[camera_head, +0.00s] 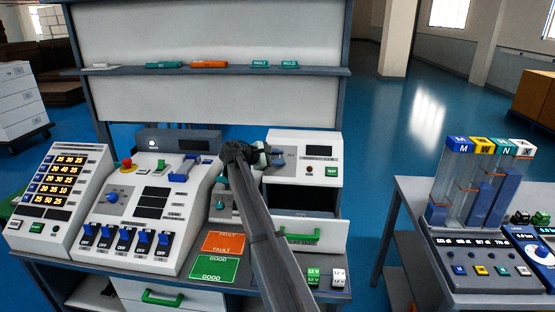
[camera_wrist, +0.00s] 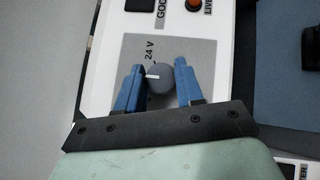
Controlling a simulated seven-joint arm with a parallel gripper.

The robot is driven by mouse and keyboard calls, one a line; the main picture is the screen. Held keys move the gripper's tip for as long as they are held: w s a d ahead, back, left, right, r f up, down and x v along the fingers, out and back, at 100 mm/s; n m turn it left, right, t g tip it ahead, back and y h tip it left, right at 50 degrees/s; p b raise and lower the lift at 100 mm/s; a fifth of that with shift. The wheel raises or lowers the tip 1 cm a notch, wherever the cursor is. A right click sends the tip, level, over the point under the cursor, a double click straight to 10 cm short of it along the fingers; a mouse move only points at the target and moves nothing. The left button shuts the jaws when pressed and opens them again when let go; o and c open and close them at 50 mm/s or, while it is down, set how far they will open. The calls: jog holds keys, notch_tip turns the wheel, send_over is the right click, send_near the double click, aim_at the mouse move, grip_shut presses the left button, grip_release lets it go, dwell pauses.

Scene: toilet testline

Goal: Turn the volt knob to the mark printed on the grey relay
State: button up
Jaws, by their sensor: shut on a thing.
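In the wrist view the round grey knob (camera_wrist: 160,80) sits on a grey plate (camera_wrist: 193,52) marked "24 V". Its white pointer line points left in that view; other marks around it are hidden or not visible. My gripper (camera_wrist: 159,82) has its blue fingers shut on the knob's two sides. In the head view my gripper (camera_head: 272,154) is at the front of the white test box (camera_head: 305,178), and the knob is hidden there. Two small pale blocks, perhaps relays, stand at the bench's front right: one with green (camera_head: 313,276), one whitish-grey (camera_head: 338,277). Their print is too small to read surely.
An orange FAULT mat (camera_head: 223,243) and a green GOOD mat (camera_head: 214,269) lie left of my arm. A white switch panel (camera_head: 135,215) stands further left. An open drawer with a green handle (camera_head: 299,238) is below the test box. A second bench (camera_head: 403,230) stands right.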

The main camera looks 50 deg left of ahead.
jog(key=o, duration=1)
jog(key=shift+o, duration=0.2)
jog(key=v, duration=1.4)
jog(key=shift+w, duration=0.1)
